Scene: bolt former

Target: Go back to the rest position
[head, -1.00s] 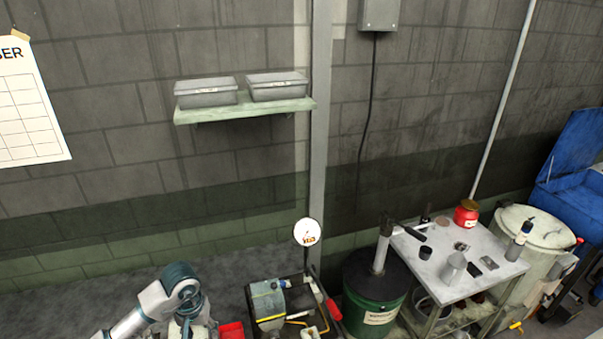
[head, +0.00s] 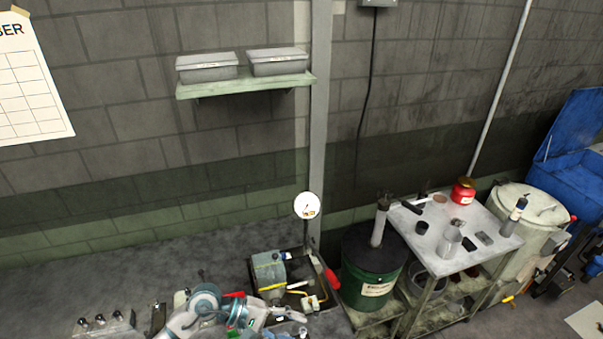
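Part of one of my arms, grey-white with teal joints, shows at the bottom edge in the head view, left of the middle. Its links bend over the bench and run to the right, near the motor unit (head: 268,272). No gripper fingers can be made out; the far end of the arm drops out at the bottom edge. My other arm does not show. Nothing held can be seen.
A dial gauge (head: 307,205) stands behind the motor unit. A red-handled lever (head: 326,277) is beside it. A green drum (head: 374,282) and a metal table (head: 455,229) stand to the right. A small box with knobs (head: 103,322) is at bottom left. A shelf (head: 246,86) holds two boxes.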

